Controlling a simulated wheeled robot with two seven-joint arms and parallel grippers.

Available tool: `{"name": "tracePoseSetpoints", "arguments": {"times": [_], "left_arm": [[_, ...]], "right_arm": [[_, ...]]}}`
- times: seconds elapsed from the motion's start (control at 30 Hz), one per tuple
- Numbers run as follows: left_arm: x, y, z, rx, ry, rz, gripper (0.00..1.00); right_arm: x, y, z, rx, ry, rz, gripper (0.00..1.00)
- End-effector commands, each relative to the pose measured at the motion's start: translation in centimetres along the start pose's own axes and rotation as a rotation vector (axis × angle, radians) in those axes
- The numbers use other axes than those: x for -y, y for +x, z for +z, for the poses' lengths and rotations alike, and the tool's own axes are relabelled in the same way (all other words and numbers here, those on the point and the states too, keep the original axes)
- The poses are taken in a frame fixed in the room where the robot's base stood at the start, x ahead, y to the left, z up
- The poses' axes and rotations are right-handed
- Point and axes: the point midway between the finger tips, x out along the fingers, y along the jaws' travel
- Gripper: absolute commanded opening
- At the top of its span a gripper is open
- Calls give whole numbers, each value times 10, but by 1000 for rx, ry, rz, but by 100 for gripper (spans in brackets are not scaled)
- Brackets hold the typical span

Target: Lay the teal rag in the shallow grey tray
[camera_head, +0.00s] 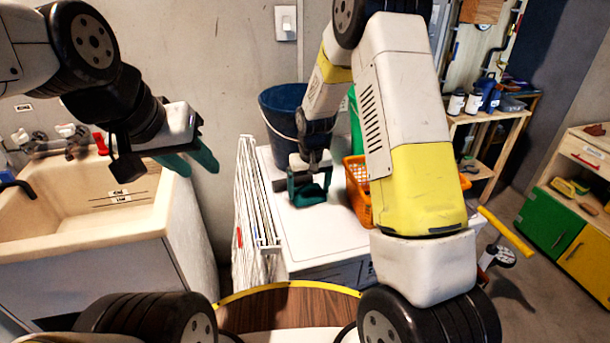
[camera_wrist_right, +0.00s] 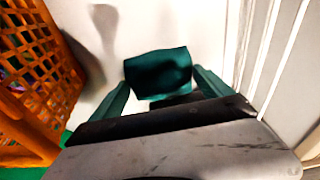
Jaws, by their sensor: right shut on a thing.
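My right gripper (camera_head: 310,186) points down over the white appliance top (camera_head: 330,235) and is shut on the teal rag (camera_head: 308,197). In the right wrist view the dark teal rag (camera_wrist_right: 158,66) bunches between the two green fingers (camera_wrist_right: 160,92). I cannot tell whether the rag still touches the white top. My left gripper (camera_head: 197,160) is empty, its green fingers apart, beside the sink's right edge. I cannot clearly make out the shallow grey tray; a small greyish container (camera_head: 512,103) stands on the far wooden bench.
An orange basket (camera_head: 357,185) stands right of my right gripper, and a folded white drying rack (camera_head: 250,210) stands close on its left. A dark blue bucket (camera_head: 280,115) is behind. The sink (camera_head: 150,215) is at left. Free floor shows at right.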

Motion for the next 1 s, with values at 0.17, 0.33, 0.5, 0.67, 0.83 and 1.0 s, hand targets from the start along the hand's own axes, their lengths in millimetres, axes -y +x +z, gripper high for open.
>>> {"name": "tracePoseSetpoints", "arguments": {"times": [0.17, 0.33, 0.5, 0.67, 0.83, 1.0], "left_arm": [[0, 0, 0, 0, 0, 0, 36], [0, 0, 0, 0, 0, 0, 36], [0, 0, 0, 0, 0, 0, 36], [0, 0, 0, 0, 0, 0, 36], [0, 0, 0, 0, 0, 0, 36], [0, 0, 0, 0, 0, 0, 36]], "right_arm": [[0, -1, -1, -2, 0, 0, 43], [0, 2, 0, -2, 0, 0, 96], [0, 2, 0, -2, 0, 0, 100], [0, -2, -1, -3, 0, 0, 100], [0, -27, -2, -7, 0, -1, 100], [1, -64, -2, -8, -1, -1, 100]]}}
